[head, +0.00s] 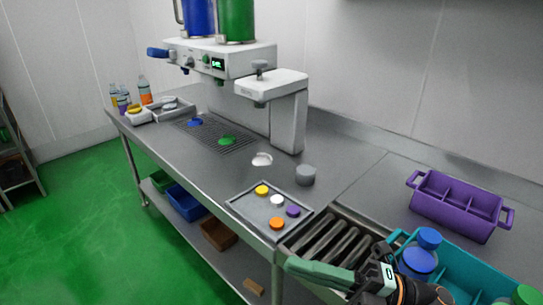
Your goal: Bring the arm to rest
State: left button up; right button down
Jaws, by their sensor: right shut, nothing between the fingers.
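My right gripper (292,264) comes in at the bottom right, low over the near end of the roller strip (328,240). Its green fingers point left and are closed together with nothing between them. Its black wrist is in front of part of the teal crate. My left gripper and arm are not in view.
Close by are a teal crate (468,262) with blue-capped bottles (418,262), a purple divided carrier (455,205) and a tray (240,203) of coloured caps. Green floor at left is clear.

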jog(key=w+d+f+m+t+h, duration=0.25)
jog(key=f+m+t+h, duration=0.2)
jog(key=f+m, duration=0.3)
jog(key=w+d+f+m+t+h, duration=0.1)
jog(key=d+f+m+t+h, duration=0.35)
jog(key=m, duration=0.45)
jog(key=w+d+f+m+t+h, duration=0.2)
jog(key=f+m+t+h, duration=0.25)
jog(key=f+m, duration=0.35)
jog(key=s+d+f+m+g+h, duration=0.1)
jog(key=s+f+m+g+h, duration=0.1)
jog(key=s+f, duration=0.4)
jog(key=s+d+f+m+g+h+b, duration=0.1)
jog(key=s+f+m+g+h, duration=0.2)
jog(key=f, duration=1)
jog(key=s+m+g, duration=0.2)
jog(key=s+g, duration=0.1)
jog(key=s, duration=0.1)
jog(key=shift+s+d+f, duration=0.2)
